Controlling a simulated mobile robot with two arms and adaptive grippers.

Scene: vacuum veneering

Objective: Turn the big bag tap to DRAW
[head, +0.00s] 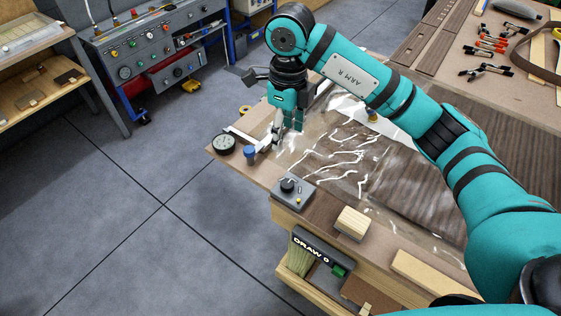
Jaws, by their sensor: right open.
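A clear bag (330,150) with white wrinkles lies over dark veneer on the bench. At its near-left corner is a pale fitting with a blue knob (249,152), which looks like the big bag tap; its setting is too small to read. A round black gauge (223,145) sits to its left. My right gripper (288,130) points down over the bag's left end, to the right of the blue knob and apart from it. It is open, with nothing seen between its fingers. The fingers partly hide the fitting behind them. My left gripper is not in view.
A grey box with a black knob (291,188) and a wooden block (353,222) stand along the bench's near edge. Clamps (487,70) lie at the upper right. The floor at left is clear.

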